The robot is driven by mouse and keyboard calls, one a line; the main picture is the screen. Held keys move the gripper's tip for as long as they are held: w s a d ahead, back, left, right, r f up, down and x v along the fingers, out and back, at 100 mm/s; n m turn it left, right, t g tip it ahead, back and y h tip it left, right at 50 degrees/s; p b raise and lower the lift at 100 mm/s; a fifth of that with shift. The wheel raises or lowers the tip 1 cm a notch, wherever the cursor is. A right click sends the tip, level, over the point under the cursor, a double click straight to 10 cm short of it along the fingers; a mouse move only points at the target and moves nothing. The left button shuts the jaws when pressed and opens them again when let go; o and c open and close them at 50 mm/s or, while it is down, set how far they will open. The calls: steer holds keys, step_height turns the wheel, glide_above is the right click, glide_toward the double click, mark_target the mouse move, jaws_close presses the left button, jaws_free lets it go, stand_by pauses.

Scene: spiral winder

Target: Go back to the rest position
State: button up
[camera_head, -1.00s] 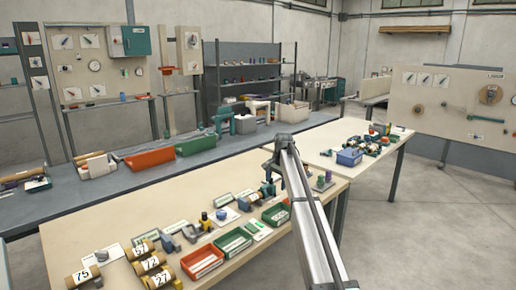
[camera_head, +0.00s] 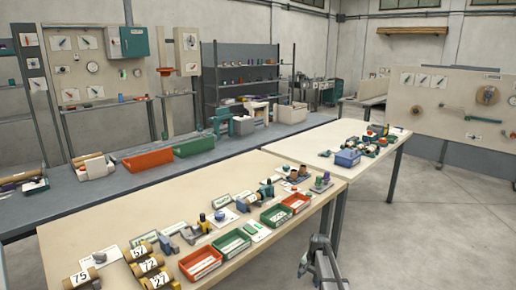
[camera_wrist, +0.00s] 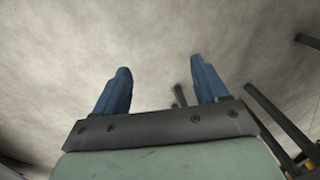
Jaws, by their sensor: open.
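In the wrist view my gripper (camera_wrist: 160,82) shows two blue fingers spread wide apart, with nothing between them. Behind the fingers is blurred grey concrete floor. In the head view part of my arm (camera_head: 322,262) shows at the bottom, right of the workbench (camera_head: 300,226) and beyond its front edge. The fingertips cannot be made out in the head view.
The workbench carries red bins (camera_head: 200,263), green bins (camera_head: 231,243) and numbered rolls (camera_head: 157,281). A second table (camera_head: 345,140) with a blue bin (camera_head: 347,158) stands behind it. Open floor (camera_head: 440,230) lies to the right. Table legs show at the wrist view's right.

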steer(key=s+a+f+n+g, duration=0.2)
steer(key=s+f, duration=0.7)
steer(key=s, duration=0.5)
steer(key=s+a+f+n+g, duration=0.1)
steer(key=s+f+g, duration=0.1)
steer(key=s+f, duration=0.9)
steer(key=s+a+f+n+g+h, duration=0.1)
steer(key=s+n+g, duration=0.2)
steer(key=s, duration=2.9)
steer(key=shift+s+a+g, duration=0.2)
steer(key=shift+s+g, duration=0.05)
steer(key=shift+g, duration=0.05)
